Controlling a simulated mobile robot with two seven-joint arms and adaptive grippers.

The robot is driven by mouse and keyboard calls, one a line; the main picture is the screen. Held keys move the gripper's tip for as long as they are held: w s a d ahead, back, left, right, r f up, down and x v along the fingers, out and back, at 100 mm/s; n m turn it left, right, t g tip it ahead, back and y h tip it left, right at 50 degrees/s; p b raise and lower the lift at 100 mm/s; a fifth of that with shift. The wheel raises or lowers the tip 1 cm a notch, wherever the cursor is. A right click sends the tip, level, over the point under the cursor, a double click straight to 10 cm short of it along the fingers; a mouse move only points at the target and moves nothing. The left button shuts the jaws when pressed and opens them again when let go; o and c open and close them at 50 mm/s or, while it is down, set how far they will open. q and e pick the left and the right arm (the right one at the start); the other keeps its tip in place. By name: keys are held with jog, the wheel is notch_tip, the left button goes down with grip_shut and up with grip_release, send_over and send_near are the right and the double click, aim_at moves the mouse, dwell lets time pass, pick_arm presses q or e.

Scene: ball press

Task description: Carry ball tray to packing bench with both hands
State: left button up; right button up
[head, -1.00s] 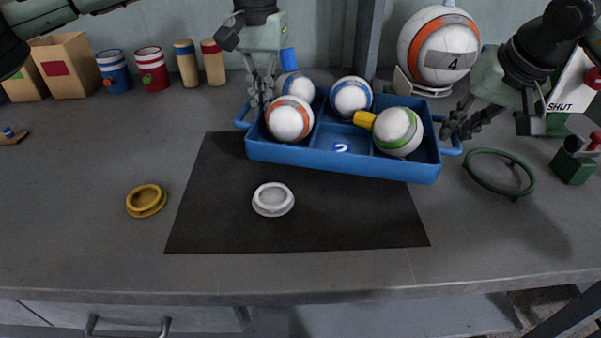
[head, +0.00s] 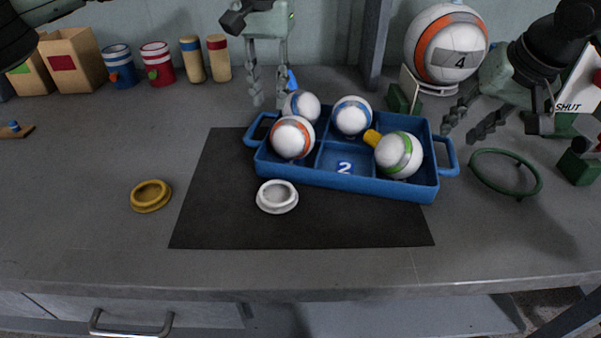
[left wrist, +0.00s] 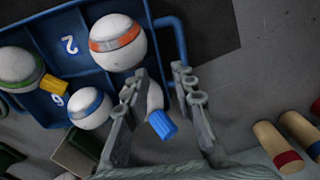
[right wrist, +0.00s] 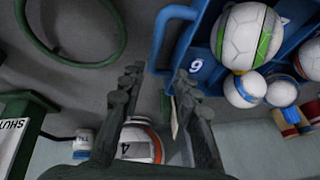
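The blue ball tray (head: 345,188) rests on the bench over the back part of a dark mat (head: 300,222). It holds several white balls with coloured bands and a yellow peg (head: 372,137). My left gripper (head: 268,100) is open and empty behind the left handle (head: 250,130); its spread fingers also show in the left wrist view (left wrist: 160,95), apart from that handle (left wrist: 175,35). My right gripper (head: 470,118) is open behind the right handle (head: 450,158); the right wrist view shows its fingers (right wrist: 158,85) apart with the handle (right wrist: 163,35) beyond them.
A white ring (head: 277,196) lies in front of the tray and a yellow ring (head: 150,196) to the left. A green hoop (head: 505,174) lies right of the tray. A large ball (head: 445,45) stands behind. The front left bench is clear.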

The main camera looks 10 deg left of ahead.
jog(key=shift+r, duration=0.15)
pick_arm(q)
notch_tip(320, 180, up, 11)
jog(key=shift+f, duration=0.15)
pick_arm(e)
jog(key=v, duration=1.1)
jog(key=shift+s+r, duration=0.15)
jog(key=shift+r, duration=0.25)
